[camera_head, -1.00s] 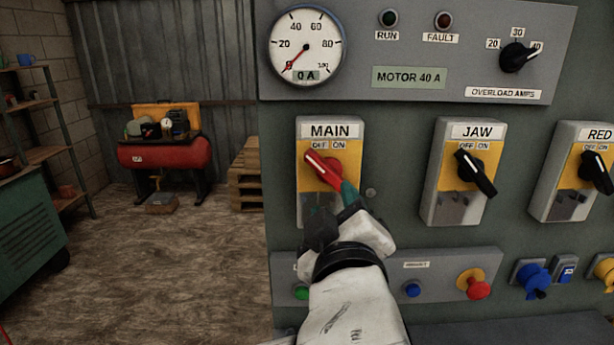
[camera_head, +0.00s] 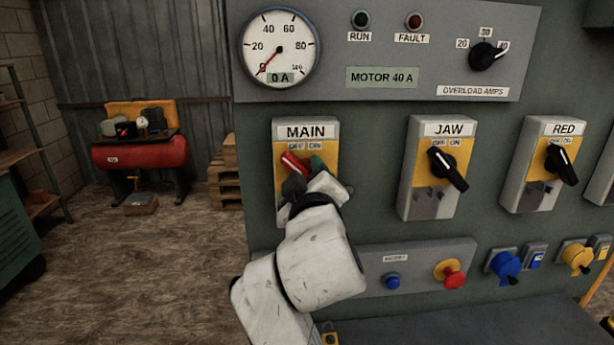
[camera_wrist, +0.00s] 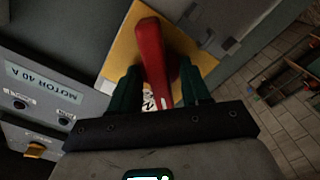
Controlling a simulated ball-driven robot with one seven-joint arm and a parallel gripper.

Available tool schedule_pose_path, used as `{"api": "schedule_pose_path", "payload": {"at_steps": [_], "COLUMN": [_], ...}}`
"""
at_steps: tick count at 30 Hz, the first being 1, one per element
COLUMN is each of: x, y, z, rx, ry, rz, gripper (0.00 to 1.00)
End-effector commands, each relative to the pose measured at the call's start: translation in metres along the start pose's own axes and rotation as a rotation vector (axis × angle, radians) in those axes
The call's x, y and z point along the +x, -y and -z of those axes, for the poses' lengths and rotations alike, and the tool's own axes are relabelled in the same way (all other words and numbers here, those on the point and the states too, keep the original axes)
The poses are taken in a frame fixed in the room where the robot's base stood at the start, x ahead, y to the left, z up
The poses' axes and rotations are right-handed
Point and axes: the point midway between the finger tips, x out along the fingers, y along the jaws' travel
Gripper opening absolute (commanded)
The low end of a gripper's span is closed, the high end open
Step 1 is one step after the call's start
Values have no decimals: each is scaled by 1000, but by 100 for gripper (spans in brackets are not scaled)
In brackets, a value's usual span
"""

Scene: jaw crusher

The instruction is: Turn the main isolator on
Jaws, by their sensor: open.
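The main isolator (camera_head: 279,188) is a grey box with a yellow plate under a MAIN label. Its red handle (camera_head: 292,162) points up and left, toward the OFF mark. My gripper (camera_head: 304,172) is at the handle and hides its lower part in the head view. In the wrist view, the red handle (camera_wrist: 150,55) stands between the two green fingers of my gripper (camera_wrist: 160,88). The fingers are open, one on each side, with a gap showing. Contact with the handle cannot be told.
The JAW switch (camera_head: 437,165) and RED switch (camera_head: 544,163) sit to the right. Below are a blue button (camera_head: 393,282) and a red stop button (camera_head: 453,278). The ammeter (camera_head: 279,48) reads about zero. Open floor (camera_head: 130,260) lies at left.

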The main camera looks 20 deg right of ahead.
Motion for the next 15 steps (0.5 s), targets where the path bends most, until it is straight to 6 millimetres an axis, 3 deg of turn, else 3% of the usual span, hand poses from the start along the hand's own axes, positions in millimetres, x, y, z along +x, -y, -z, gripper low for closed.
{"api": "schedule_pose_path", "payload": {"at_steps": [2,15], "x": [0,0], "y": [0,0], "z": [0,0], "rx": [0,0], "ry": [0,0], "rz": [0,1], "gripper": [47,5]}}
